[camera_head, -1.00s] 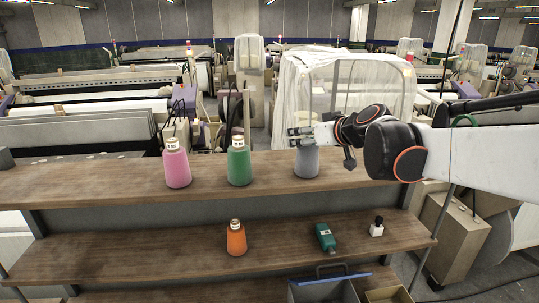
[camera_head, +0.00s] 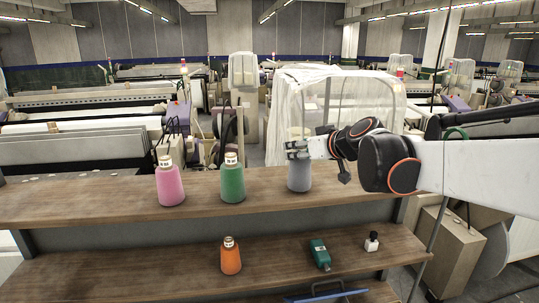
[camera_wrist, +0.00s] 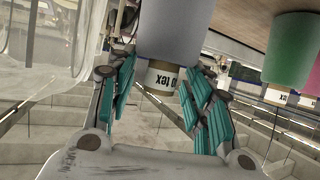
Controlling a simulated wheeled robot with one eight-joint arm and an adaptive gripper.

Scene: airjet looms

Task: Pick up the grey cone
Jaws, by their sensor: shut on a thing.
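The grey cone (camera_head: 299,176) stands upright at the right end of the row of cones on the upper shelf (camera_head: 100,207). My gripper (camera_head: 298,150) reaches in from the right and is shut around the cone's top, with its fingers on both sides. In the wrist view the grey cone (camera_wrist: 180,32) appears upside down, its labelled neck between the teal-padded fingers of my gripper (camera_wrist: 158,92). I cannot tell whether the cone's base touches the shelf or is slightly above it.
A green cone (camera_head: 232,182) and a pink cone (camera_head: 170,185) stand left of the grey one. A sheet-covered frame (camera_head: 350,95) and looms stand behind.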

